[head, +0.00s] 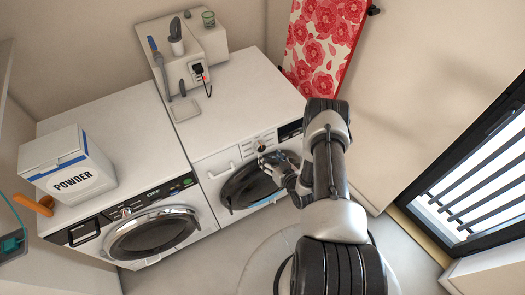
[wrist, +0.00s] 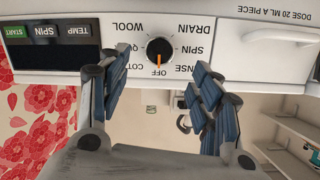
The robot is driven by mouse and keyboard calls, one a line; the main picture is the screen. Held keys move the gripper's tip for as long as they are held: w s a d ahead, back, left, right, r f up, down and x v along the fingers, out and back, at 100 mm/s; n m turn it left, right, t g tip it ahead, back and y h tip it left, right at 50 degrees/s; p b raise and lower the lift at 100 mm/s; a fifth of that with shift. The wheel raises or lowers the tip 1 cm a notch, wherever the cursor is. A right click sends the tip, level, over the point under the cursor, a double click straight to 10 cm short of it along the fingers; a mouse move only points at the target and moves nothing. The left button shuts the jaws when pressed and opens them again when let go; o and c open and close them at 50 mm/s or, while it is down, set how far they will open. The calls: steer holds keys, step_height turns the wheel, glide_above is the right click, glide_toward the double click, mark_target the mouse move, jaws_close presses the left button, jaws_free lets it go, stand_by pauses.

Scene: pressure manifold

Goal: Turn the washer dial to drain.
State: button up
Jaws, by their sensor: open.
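The washer dial (wrist: 160,50) is a round black knob with an orange pointer. It appears upside down in the wrist view, with the pointer at OFF. The DRAIN label (wrist: 196,28) is at the upper right of the dial there, with SPIN beside it. My gripper (wrist: 163,64) is open, with one finger on each side of the dial and gaps between; I cannot tell its exact depth to the panel. In the head view my gripper (head: 270,166) is in front of the right-hand washer (head: 211,147), close to its dial (head: 261,149).
A second machine (head: 150,232) stands to the left, with a powder box (head: 75,170) on top. A grey appliance with a cord (head: 190,60) stands at the back. A floral ironing board (head: 320,40) leans at the wall. A barred window (head: 480,185) is at right.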

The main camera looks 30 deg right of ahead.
mark_target(262, 149)
steer(key=b+x, duration=0.1)
steer(key=x, duration=0.7)
steer(key=c, duration=1.1)
